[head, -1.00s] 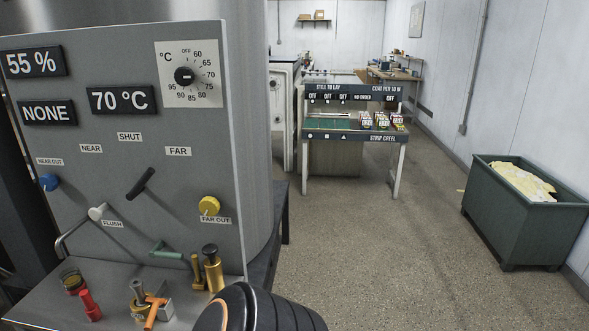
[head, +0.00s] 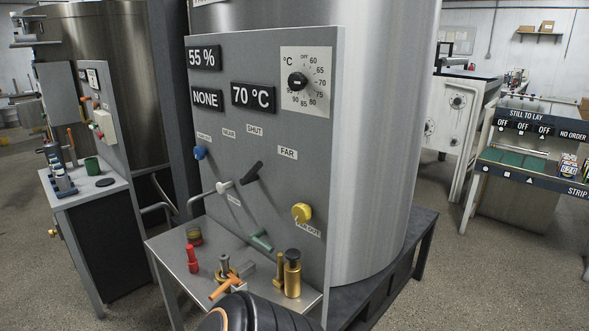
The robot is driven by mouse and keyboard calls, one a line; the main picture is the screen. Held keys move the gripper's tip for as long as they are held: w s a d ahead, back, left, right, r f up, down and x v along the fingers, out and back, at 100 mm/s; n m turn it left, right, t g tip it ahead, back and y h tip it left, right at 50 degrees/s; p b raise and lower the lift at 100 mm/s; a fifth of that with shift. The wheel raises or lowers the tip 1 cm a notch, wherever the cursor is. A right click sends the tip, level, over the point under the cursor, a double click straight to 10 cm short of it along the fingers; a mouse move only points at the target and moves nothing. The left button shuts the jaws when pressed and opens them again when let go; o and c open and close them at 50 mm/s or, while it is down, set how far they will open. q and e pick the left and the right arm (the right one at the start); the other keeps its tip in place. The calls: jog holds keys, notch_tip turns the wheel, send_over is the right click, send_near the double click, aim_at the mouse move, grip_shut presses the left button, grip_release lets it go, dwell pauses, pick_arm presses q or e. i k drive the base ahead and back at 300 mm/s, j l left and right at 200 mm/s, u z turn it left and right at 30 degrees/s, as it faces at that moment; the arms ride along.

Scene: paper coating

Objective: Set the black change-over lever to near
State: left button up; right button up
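The black change-over lever (head: 251,173) is on the grey control panel (head: 225,120) in the head view. It is tilted, its upper end leaning up and to the right, below the SHUT label (head: 254,130) and left of the FAR label (head: 287,153). The NEAR label (head: 228,133) is up and to its left. Nothing touches the lever. A black, ringed part of my own arm shows at the bottom edge. Neither of my grippers is in view.
Beside the lever are a white-knobbed lever (head: 224,187), a blue knob (head: 199,153), a yellow knob (head: 301,213) and a green handle (head: 260,241). A metal shelf (head: 165,245) below holds red, brass and orange-handled fittings.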

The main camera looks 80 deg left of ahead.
aim_at(257, 171)
jog(key=i+j+u, duration=0.15)
jog(key=i+u, duration=0.25)
jog(key=i, duration=0.15)
jog(key=i+u, duration=0.35)
jog(key=i, duration=0.25)
jog(key=i+l+u, duration=0.2)
jog(key=i, duration=0.3)
jog(key=i+l+u, duration=0.1)
jog(key=i+u, duration=0.15)
jog(key=i, duration=0.2)
jog(key=u, duration=1.55)
